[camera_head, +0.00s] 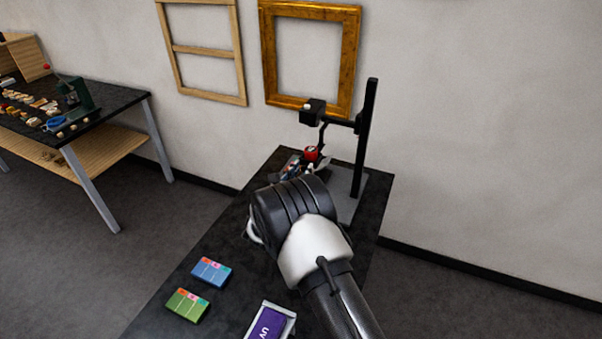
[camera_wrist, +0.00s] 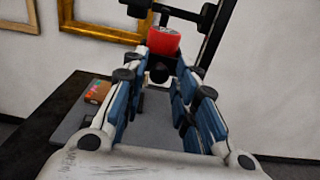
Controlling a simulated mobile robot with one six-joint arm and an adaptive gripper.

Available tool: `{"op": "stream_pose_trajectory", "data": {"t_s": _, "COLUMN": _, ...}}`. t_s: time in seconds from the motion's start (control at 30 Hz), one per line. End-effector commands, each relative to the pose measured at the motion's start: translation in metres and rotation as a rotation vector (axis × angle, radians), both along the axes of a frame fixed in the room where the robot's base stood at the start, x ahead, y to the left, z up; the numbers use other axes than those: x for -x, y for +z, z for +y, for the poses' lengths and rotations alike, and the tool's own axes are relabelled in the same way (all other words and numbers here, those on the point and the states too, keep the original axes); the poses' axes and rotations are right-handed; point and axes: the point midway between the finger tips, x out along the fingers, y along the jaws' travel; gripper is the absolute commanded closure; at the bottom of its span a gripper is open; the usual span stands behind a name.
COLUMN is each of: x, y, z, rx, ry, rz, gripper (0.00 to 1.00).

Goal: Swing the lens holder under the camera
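A black camera (camera_head: 313,110) sits on a side arm of a tall black post (camera_head: 366,140) at the table's far end. A thin dark rod hangs below the camera, close to a red round piece (camera_head: 311,153), which seems to be part of the lens holder. In the wrist view the red piece (camera_wrist: 163,40) is just beyond my fingertips, with a dark round part below it. My gripper (camera_wrist: 162,65) has its blue-padded fingers apart, with a gap between the tips. I cannot tell whether a finger touches the holder. My arm hides part of the stand in the head view.
The stand's grey base plate (camera_head: 347,208) lies on the black table. Blue (camera_head: 211,272) and green (camera_head: 187,305) boxes and a purple UV box (camera_head: 268,322) lie nearer. A gilt frame (camera_head: 268,50) hangs behind. Another workbench (camera_head: 120,97) stands at left.

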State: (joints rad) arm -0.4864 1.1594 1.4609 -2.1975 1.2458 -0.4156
Motion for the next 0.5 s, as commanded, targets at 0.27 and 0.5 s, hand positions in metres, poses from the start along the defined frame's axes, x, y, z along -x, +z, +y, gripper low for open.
{"op": "stream_pose_trajectory", "data": {"t_s": 0.27, "x": 0.0001, "y": 0.0001, "z": -0.0001, "rx": 0.000, "ry": 0.000, "rz": 0.000, "gripper": 0.94}}
{"op": "stream_pose_trajectory", "data": {"t_s": 0.5, "x": 0.0001, "y": 0.0002, "z": -0.0001, "rx": 0.000, "ry": -0.001, "rz": 0.000, "gripper": 1.00}}
